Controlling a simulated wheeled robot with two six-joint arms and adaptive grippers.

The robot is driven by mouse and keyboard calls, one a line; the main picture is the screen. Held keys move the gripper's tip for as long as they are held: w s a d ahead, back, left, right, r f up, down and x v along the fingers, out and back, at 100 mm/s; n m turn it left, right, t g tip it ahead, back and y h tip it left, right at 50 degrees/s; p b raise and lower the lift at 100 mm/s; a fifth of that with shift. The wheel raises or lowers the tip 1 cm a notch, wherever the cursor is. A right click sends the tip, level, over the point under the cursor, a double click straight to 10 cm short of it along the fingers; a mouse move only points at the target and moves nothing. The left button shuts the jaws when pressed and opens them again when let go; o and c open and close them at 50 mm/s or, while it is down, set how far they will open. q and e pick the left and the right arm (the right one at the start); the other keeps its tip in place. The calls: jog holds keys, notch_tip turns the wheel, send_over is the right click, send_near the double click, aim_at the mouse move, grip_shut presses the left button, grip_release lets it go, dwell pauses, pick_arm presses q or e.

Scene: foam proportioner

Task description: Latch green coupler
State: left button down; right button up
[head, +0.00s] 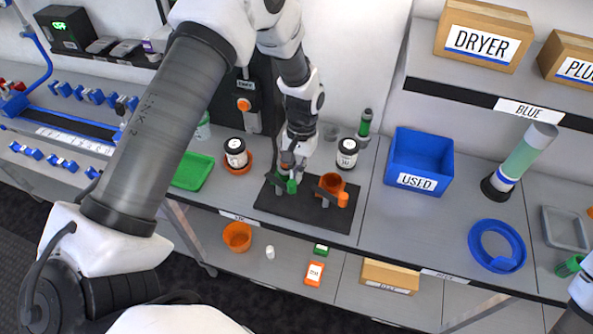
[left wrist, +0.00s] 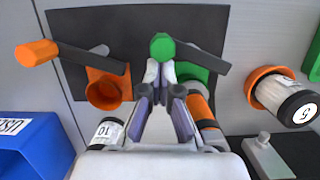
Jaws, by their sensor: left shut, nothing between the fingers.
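The green coupler has a green end knob on a dark lever; the knob shows in the head view (head: 292,187) and the left wrist view (left wrist: 162,47). Its green body (left wrist: 196,66) is partly hidden behind the lever and my fingers. My left gripper (head: 288,172) is shut and empty, its fingertips (left wrist: 160,70) right at the green knob; I cannot tell whether they touch. An orange coupler (head: 331,182) with an orange-ended lever (left wrist: 37,53) stands beside it on the same black plate (head: 330,222). My right gripper is not in view.
Black-capped jars (head: 236,152) (head: 347,153) stand behind the plate on both sides. A green tray (head: 193,172) lies left, and a blue USED bin (head: 418,162) stands right. A blue ring (head: 497,246) lies farther right.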

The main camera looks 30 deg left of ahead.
aim_at(289, 185)
pick_arm(q)
jog(key=shift+s, duration=0.1)
jog(key=shift+s+d+m+y, duration=0.1)
jog(key=shift+s+m+y, duration=0.15)
jog(key=shift+m, duration=0.45)
jog(key=shift+s+d+m+y, duration=0.1)
jog(key=shift+s+m+y, duration=0.1)
jog(key=shift+m, duration=0.5)
jog(key=m, duration=0.1)
jog(key=s+m+p, duration=0.1)
jog(key=m, duration=0.1)
jog(key=shift+s+d+m+y, duration=0.1)
jog(key=shift+s+m+y, duration=0.15)
jog(key=shift+m+y, duration=0.1)
jog(key=m, duration=0.1)
jog(key=s+m, duration=0.1)
jog(key=m, duration=0.1)
jog(key=shift+s+m+t+y, duration=0.2)
jog(key=shift+m+t+y, duration=0.1)
jog(key=shift+y, duration=0.1)
jog(key=shift+s+a+m+t+y, duration=0.15)
jog(key=shift+s+a+m, duration=0.15)
jog(key=shift+m, duration=0.55)
jog(key=shift+s+a+m+t+y, duration=0.15)
jog(key=shift+s+a+m, duration=0.15)
jog(key=shift+m, duration=0.5)
